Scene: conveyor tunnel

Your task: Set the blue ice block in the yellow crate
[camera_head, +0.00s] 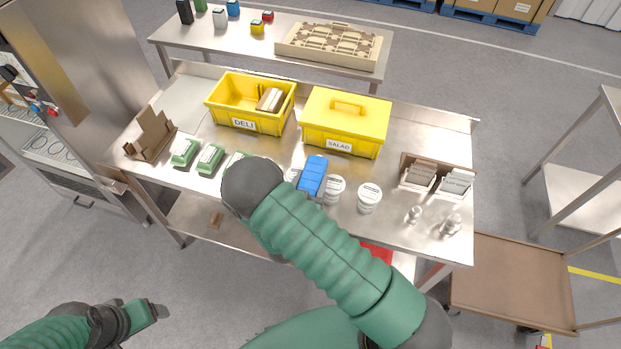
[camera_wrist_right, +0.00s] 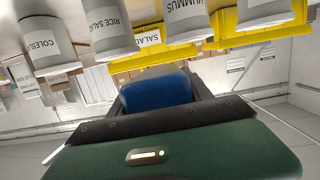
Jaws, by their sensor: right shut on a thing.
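The blue ice block (camera_head: 313,176) shows just past my right forearm in the head view, in front of the yellow crates. In the right wrist view the blue block (camera_wrist_right: 157,93) sits between the dark fingers of my right gripper (camera_wrist_right: 160,90), which is shut on it. The head view mostly hides that gripper behind my arm. An open yellow crate labelled DELI (camera_head: 215,105) holds brown and white packs. A second yellow crate labelled SALAD (camera_head: 318,136) has a lid with a handle. My left gripper (camera_head: 143,312) is low at the left, away from the table; its opening is unclear.
A cardboard holder (camera_head: 150,137) is at the table's left end. Boxes of packets (camera_head: 418,177) and small shakers (camera_head: 450,226) are at the right.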

